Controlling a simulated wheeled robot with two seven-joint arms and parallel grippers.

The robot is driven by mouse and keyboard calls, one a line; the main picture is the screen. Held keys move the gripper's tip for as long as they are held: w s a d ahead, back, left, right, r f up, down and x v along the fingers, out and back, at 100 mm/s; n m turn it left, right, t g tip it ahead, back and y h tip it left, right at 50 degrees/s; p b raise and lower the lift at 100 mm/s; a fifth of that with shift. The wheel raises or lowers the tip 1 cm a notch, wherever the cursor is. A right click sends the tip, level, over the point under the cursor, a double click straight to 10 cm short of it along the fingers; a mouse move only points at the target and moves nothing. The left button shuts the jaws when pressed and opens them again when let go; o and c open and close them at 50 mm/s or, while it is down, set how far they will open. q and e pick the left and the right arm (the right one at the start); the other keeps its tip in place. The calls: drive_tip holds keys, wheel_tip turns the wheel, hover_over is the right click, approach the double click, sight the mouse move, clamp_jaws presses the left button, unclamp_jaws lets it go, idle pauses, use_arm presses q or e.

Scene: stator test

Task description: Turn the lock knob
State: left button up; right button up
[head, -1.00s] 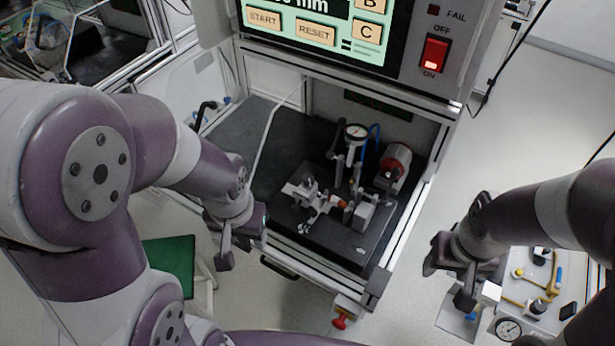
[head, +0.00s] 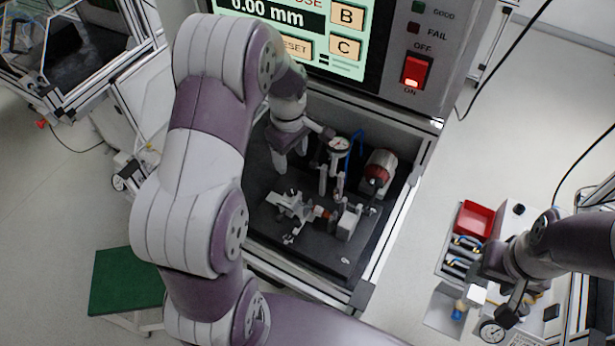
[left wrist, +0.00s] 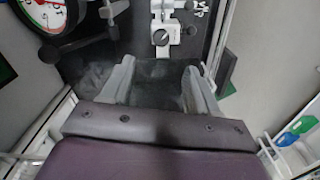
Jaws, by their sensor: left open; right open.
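The test fixture (head: 292,205) is a light metal assembly on a dark plate inside the machine bay. In the left wrist view a small round dark knob with a slot (left wrist: 161,37) sits on a light metal part at top centre; I cannot tell whether it is the lock knob. My left gripper (head: 304,150) is open and empty at the back left of the bay, apart from the knob. My right gripper (head: 492,290) is open, far right, over the side table.
A dial gauge (head: 339,145) stands close to my left gripper, also at the wrist view's top left (left wrist: 40,14). A red cylindrical unit (head: 379,168) is right of it. The display panel (head: 310,40) overhangs the bay. A red bin (head: 474,219) sits on the side table.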

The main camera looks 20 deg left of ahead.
sight(291, 188)
use_arm(q)
wheel_tip(291, 188, down, 11)
drive_tip(key=p, duration=0.3)
drive_tip(key=shift+w+a, duration=0.1)
drive_tip(key=shift+s+f, duration=0.45)
drive_tip(key=shift+f, duration=0.05)
drive_tip(key=shift+w+f, duration=0.1)
drive_tip(key=shift+w, duration=0.2)
drive_tip(key=c, duration=1)
use_arm(e)
drive_tip(key=r, duration=0.3)
drive_tip(key=shift+a+r, duration=0.2)
drive_tip(key=shift+r, duration=0.05)
